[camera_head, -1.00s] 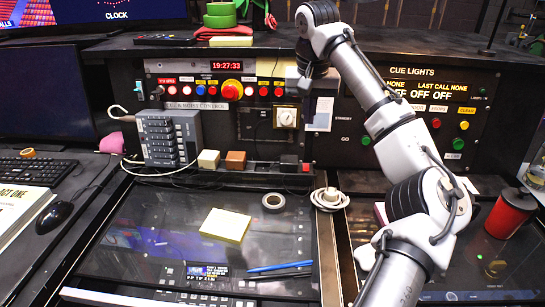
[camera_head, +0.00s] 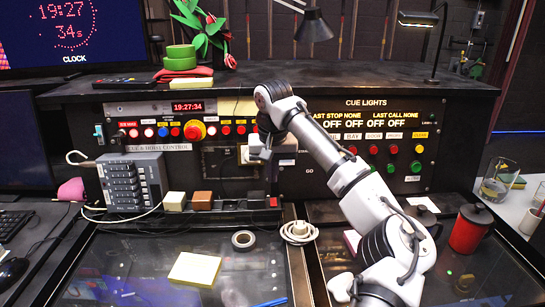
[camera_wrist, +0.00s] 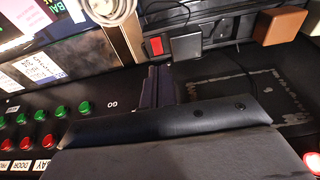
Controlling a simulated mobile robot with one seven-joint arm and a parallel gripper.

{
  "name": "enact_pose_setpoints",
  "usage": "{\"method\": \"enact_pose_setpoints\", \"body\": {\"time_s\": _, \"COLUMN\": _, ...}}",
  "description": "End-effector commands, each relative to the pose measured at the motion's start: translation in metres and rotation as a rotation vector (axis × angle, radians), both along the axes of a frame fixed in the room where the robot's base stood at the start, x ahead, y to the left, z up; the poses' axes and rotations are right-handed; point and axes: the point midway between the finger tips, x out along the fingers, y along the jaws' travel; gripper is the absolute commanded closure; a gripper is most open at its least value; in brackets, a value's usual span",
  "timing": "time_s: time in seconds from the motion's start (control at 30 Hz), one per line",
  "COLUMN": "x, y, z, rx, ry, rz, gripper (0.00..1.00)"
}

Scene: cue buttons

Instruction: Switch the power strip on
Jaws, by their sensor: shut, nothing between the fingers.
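The power strip (camera_head: 235,203) is a dark bar along the foot of the console's upright panel, with a white block (camera_head: 175,201), a brown block (camera_head: 202,200) and a black block (camera_head: 256,199) on it. Its red switch (camera_head: 273,202) is at the right end; in the wrist view the red switch (camera_wrist: 156,46) sits beside the black block (camera_wrist: 186,45). Whether it is lit or pressed I cannot tell. My gripper (camera_head: 259,153) is shut and empty, above the switch and in front of the panel. In the wrist view its dark fingertips (camera_wrist: 160,72) point towards the switch, apparently apart from it.
A coiled white cable (camera_head: 299,232) lies just right of the strip's end. A grey multi-switch box (camera_head: 133,181) stands at the left. Red and green cue buttons (camera_head: 391,168) are on the right panel. A tape roll (camera_head: 243,239) and yellow notes (camera_head: 194,268) lie on the desk.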

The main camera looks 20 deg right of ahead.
Motion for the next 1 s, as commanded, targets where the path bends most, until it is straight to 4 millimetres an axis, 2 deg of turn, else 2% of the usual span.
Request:
{"method": "enact_pose_setpoints", "body": {"time_s": 0.2, "x": 0.005, "y": -0.002, "z": -0.039, "rx": 0.0, "ry": 0.002, "rz": -0.001, "gripper": 1.0}}
{"method": "enact_pose_setpoints", "body": {"time_s": 0.4, "x": 0.009, "y": -0.002, "z": -0.061, "rx": 0.001, "ry": 0.0, "rz": 0.001, "gripper": 1.0}}
{"method": "enact_pose_setpoints", "body": {"time_s": 1.0, "x": 0.013, "y": -0.002, "z": -0.07, "rx": 0.005, "ry": 0.0, "rz": 0.001, "gripper": 1.0}}
